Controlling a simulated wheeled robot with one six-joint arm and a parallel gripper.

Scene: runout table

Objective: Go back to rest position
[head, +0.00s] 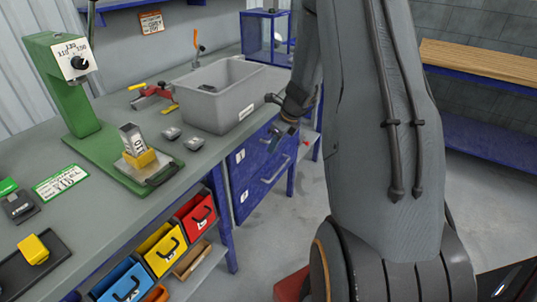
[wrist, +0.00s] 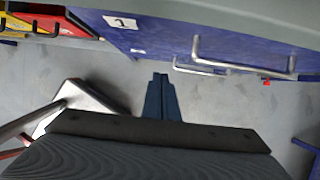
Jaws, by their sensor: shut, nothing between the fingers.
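My gripper shows in the head view (head: 277,137) beside the arm, in front of the blue drawer cabinet (head: 258,176). In the wrist view my gripper (wrist: 160,78) has its two blue fingers together, with nothing between them. It hangs over bare floor, below the level of the table top. The fingers are apart from the cabinet's metal handles (wrist: 245,55). My arm covers the right middle of the head view and hides part of what stands behind it.
The grey-green table (head: 110,215) holds a grey bin (head: 215,112), a green stand (head: 75,100) with a metal block on its plate, and a yellow block (head: 33,250). Red, yellow and blue small drawers (head: 162,249) hang below. A wooden-topped bench (head: 480,65) stands right.

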